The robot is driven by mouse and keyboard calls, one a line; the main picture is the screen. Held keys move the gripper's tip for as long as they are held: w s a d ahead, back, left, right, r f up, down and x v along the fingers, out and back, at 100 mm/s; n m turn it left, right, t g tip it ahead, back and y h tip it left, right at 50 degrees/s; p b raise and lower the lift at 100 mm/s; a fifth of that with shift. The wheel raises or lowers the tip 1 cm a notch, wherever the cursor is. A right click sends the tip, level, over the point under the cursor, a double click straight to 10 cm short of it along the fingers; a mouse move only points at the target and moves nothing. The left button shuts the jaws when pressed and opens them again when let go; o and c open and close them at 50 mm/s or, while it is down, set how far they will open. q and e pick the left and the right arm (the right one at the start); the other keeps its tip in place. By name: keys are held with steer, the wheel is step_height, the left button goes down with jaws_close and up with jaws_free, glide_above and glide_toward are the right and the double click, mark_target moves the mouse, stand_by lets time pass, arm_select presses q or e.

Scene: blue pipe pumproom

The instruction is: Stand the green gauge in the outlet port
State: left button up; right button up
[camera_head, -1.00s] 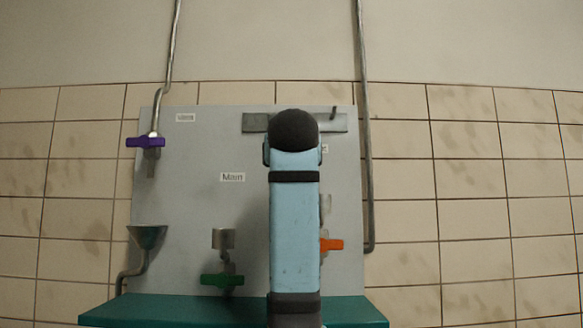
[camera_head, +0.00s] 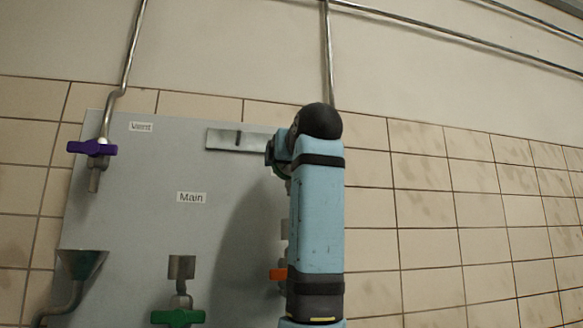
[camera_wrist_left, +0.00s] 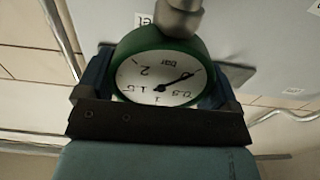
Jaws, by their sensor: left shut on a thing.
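The green gauge (camera_wrist_left: 160,75) has a green rim and a white dial marked "bar"; it appears upside down in the left wrist view. My left gripper (camera_wrist_left: 155,85) is shut on it, one finger on each side. A grey metal cylinder (camera_wrist_left: 180,18) adjoins the gauge's rim; I cannot tell whether it is only the stem or also a port. In the head view my left gripper (camera_head: 276,155) is mostly hidden behind my own arm, in front of the panel's right part. A pale cup (camera_head: 284,230) above the orange valve is partly hidden; I cannot confirm which port is the outlet.
The grey panel (camera_head: 140,220) carries a purple valve (camera_head: 92,148), a funnel (camera_head: 82,263), a metal cup (camera_head: 182,267) above a green valve (camera_head: 178,317), an orange valve (camera_head: 278,274) and a metal rail (camera_head: 230,141). A pipe (camera_head: 328,60) runs above. The tiled wall right is clear.

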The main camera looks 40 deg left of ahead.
arm_select(q)
steer(key=shift+w+d, duration=0.1)
steer(key=shift+d+f+b, duration=0.1)
steer(key=shift+f+b, duration=1.1)
steer(key=shift+f, duration=0.25)
steer(key=shift+f+b, duration=1.65)
steer(key=shift+f, duration=0.45)
steer(key=o, duration=0.8)
